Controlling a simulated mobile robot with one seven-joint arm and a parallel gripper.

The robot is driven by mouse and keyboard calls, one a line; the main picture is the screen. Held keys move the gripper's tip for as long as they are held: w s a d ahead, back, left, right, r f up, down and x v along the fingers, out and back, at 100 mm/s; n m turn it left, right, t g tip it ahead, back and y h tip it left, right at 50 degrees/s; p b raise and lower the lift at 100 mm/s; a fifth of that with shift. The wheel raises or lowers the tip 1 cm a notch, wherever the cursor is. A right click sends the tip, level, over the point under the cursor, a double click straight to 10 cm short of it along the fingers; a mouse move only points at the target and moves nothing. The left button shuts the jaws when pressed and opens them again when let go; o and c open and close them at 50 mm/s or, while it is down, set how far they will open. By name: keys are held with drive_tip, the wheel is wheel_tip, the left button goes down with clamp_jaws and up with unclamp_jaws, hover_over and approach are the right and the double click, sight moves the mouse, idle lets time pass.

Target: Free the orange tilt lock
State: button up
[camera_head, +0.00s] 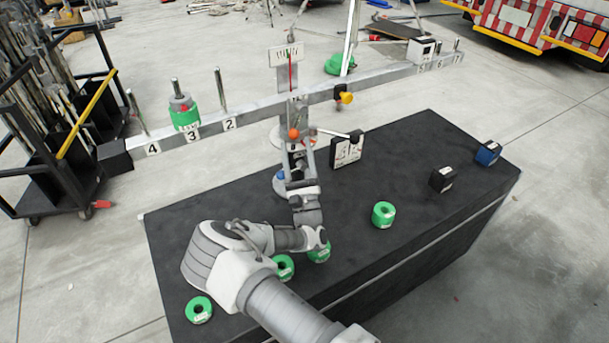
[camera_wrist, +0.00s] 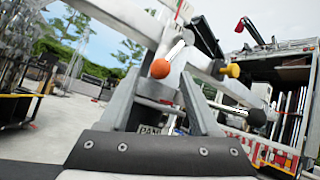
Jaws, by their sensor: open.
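The orange tilt lock (camera_head: 293,133) is a round orange knob on the upright post below the long grey beam (camera_head: 250,109). In the wrist view the orange knob (camera_wrist: 160,68) shows near the fingertips, a little left of centre, at the end of a pale lever. My gripper (camera_head: 301,147) is open and points up toward the knob from just below. In the wrist view its two fingers (camera_wrist: 163,82) stand apart, with the knob near the left fingertip. I cannot tell whether they touch it.
A black knob (camera_head: 355,136) sticks out beside a gauge panel (camera_head: 346,150). Green rings, such as one (camera_head: 383,214), and dark blocks (camera_head: 443,179) lie on the black table (camera_head: 420,143).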

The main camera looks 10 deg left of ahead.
drive_tip(key=s+d+p, duration=0.1)
drive_tip(key=s+d, duration=0.1)
drive_tip(key=s, duration=0.4)
drive_tip(key=s+d+f, duration=0.1)
drive_tip(key=s+d, duration=0.1)
drive_tip(key=s, duration=0.5)
drive_tip(key=shift+s+d+f+p, duration=0.2)
drive_tip(key=shift+d+f+p, duration=0.1)
drive_tip(key=shift+d+p, duration=0.1)
drive_tip(key=shift+c, duration=0.3)
